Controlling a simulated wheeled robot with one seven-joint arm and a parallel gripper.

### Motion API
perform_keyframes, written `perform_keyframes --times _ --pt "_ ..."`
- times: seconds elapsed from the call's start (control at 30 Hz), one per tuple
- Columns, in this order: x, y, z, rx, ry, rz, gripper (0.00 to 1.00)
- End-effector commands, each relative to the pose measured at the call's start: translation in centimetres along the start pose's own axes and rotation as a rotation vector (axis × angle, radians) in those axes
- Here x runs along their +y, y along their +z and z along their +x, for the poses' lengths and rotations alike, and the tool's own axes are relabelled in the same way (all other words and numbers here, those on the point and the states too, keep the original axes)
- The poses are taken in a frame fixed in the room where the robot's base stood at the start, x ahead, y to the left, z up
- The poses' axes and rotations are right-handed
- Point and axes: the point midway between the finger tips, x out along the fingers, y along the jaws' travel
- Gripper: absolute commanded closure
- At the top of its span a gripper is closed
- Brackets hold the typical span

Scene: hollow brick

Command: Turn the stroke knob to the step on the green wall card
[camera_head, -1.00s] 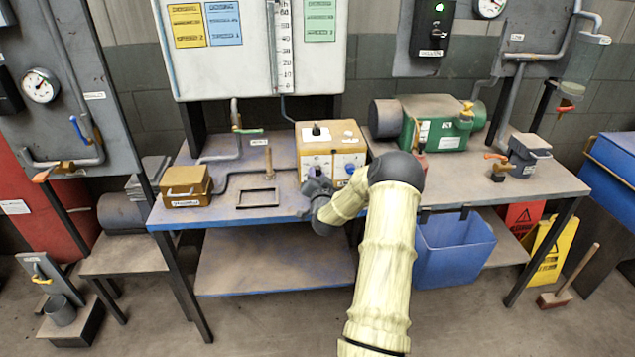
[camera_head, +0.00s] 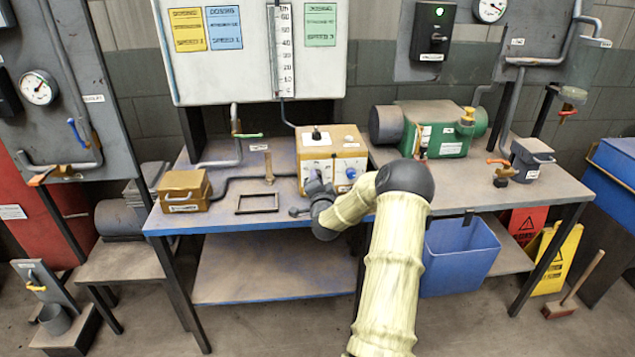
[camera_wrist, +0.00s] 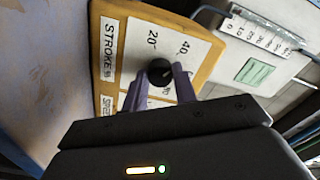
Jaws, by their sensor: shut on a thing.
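The stroke knob (camera_wrist: 158,71) is a dark round knob on the white dial plate of an orange box, beside a label reading STROKE. Numbers 20 and 40 show on the dial; the knob's pointer cannot be made out. My gripper (camera_wrist: 160,77) is shut on the knob, one finger on each side. In the head view my gripper (camera_head: 315,184) is at the front of the orange box (camera_head: 345,139) and hides part of its face. The green wall card (camera_head: 320,26) hangs on the white board; its lower line is too small to read surely. It also shows in the wrist view (camera_wrist: 255,72).
A yellow card (camera_head: 188,30) and a blue card (camera_head: 224,28) hang left of a scale (camera_head: 285,50). A blue knob (camera_head: 351,173) is on the box's front, right of my gripper. A green pump (camera_head: 435,125) stands to the right, a small orange case (camera_head: 184,190) to the left.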

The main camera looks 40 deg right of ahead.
Motion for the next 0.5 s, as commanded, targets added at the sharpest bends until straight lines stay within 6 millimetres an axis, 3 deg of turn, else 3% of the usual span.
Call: perform_keyframes --times 0.13,0.17,0.27,0.5 --pt "0.16 -0.06 -0.03 0.001 0.003 -0.001 0.95" --pt "0.16 -0.06 -0.03 0.001 0.003 -0.001 0.68" --pt "0.14 -0.04 -0.02 0.0 0.003 -0.001 0.5" --pt "0.07 -0.01 -0.01 0.0 0.001 -0.002 0.5"
